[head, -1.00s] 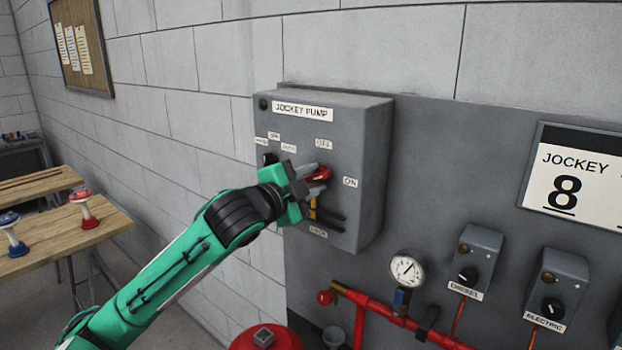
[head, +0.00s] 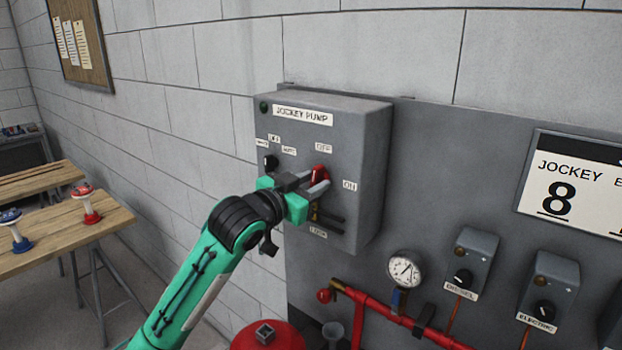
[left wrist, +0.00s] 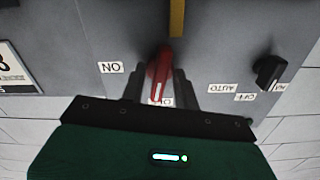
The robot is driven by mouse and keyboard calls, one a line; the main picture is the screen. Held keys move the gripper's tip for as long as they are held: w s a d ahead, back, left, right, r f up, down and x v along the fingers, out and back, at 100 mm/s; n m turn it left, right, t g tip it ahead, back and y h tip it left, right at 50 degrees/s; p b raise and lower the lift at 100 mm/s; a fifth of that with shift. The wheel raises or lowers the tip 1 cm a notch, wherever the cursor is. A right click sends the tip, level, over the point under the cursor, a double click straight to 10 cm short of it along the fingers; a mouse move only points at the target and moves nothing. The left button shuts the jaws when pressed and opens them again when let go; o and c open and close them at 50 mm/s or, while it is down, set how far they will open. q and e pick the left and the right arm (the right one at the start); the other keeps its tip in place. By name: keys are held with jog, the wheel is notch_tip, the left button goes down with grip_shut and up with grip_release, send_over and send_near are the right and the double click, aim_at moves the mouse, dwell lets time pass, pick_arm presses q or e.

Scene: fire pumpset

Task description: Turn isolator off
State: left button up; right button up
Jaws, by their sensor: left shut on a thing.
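The grey jockey pump box (head: 360,150) hangs on the wall panel in the head view. Its red isolator handle (head: 320,172) points up towards the OFF label (head: 323,147); the ON label (head: 349,186) is to its right. My left gripper (head: 316,188) is at the box front, shut on the handle. In the left wrist view, which is upside down, the red handle (left wrist: 160,72) stands between the two fingers of my left gripper (left wrist: 159,85). A label behind the handle's end is partly hidden there. My right gripper is not in view.
A small black selector knob (head: 270,161) is on the box left of the handle. Below are a yellow piece (head: 314,214), a pressure gauge (head: 404,270) and red pipes (head: 410,324). Diesel (head: 475,262) and electric (head: 549,288) boxes stand right. A wooden table is at left.

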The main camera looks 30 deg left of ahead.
pick_arm(q)
jog(key=shift+n+p, duration=0.4)
jog(key=shift+n, duration=0.7)
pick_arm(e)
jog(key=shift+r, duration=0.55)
pick_arm(q)
jog(key=shift+f, duration=0.1)
jog(key=o, duration=0.6)
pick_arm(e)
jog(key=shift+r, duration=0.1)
